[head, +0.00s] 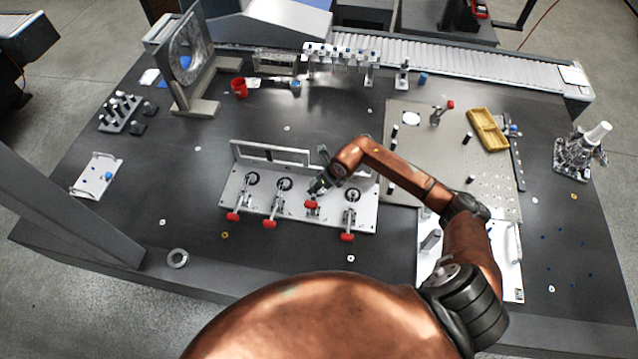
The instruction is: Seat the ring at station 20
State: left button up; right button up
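A small grey metal ring (177,258) lies flat near the front left edge of the dark table. A light fixture plate (305,215) in the middle holds a row of several toggle clamps with red handles, such as the red handle (269,223) and the red handle (347,237). My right gripper (318,188) is over this plate at the third clamp from the left. It is small and partly mixed with the clamp, so its fingers and anything in them cannot be made out. No station number is readable. My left gripper is not in view.
A large upright ring in a stand (203,107) is at the back left, beside a red cup (239,88). A pegged plate (463,190) with a yellow tray (487,130) is at right. The front left table is mostly clear.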

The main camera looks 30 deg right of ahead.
jog(key=o, duration=1.6)
jog(key=shift+f, duration=0.1)
jog(key=shift+o, duration=0.2)
jog(key=v, duration=1.2)
jog(key=shift+d, duration=0.15)
